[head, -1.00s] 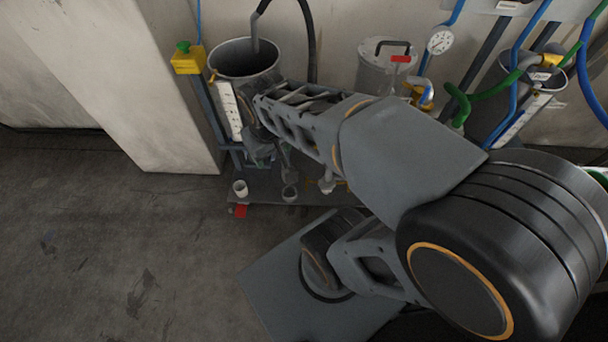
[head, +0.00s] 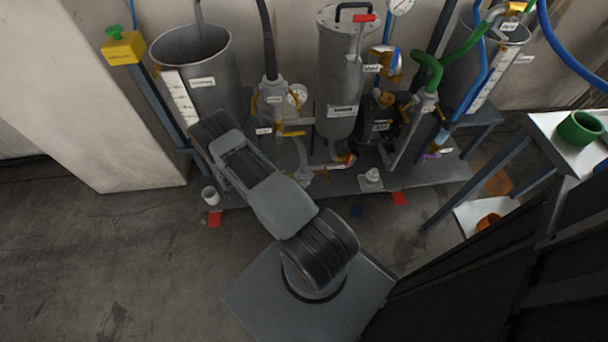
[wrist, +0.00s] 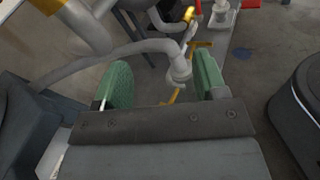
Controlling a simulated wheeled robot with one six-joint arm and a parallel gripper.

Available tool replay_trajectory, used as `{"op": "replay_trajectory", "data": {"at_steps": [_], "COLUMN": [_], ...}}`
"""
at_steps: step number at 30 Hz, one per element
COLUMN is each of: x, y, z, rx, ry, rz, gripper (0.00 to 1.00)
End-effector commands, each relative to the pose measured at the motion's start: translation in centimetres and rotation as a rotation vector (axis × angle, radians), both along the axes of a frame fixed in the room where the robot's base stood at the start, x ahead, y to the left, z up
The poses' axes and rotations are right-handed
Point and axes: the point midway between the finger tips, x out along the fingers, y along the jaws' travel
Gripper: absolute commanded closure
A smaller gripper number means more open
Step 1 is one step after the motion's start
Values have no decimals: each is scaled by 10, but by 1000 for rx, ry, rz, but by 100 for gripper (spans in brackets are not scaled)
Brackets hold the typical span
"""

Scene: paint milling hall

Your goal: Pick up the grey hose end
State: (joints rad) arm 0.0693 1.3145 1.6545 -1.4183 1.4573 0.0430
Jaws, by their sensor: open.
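The grey hose (wrist: 95,62) curves in from the left in the wrist view. It finishes in a pale grey end fitting (wrist: 180,73) that points down, beyond and between my fingers. My gripper (wrist: 162,82) is open, with one green finger pad on each side of the view. The fitting appears nearer the right pad, and no grip on it shows. I cannot tell how far beyond the pads it lies. In the head view a pale hose fitting (head: 303,174) shows low over the skid, right of my arm. My fingers are hidden there behind my arm.
Yellow valve handles (wrist: 200,44) sit close to the fitting. In the head view a grey open tank (head: 215,88) and a lidded cylinder (head: 338,75) stand behind. A white cup (head: 210,195) is at the skid's left edge. A table (head: 550,125) stands right. Floor at left is clear.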

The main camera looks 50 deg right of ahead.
Motion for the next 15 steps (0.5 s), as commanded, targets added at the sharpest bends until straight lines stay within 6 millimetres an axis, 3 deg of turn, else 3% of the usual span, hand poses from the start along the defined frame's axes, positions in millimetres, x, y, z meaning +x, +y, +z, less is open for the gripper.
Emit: {"op": "replay_trajectory", "data": {"at_steps": [1, 6, 10, 15], "x": [-6, -19, -28, -34], "y": [-2, -5, -5, -12], "z": [-33, -95, -124, -141], "rx": [-25, -86, -111, -124], "ry": [50, 152, 197, 221], "rz": [46, 184, 252, 290], "gripper": [34, 34, 34, 34]}}
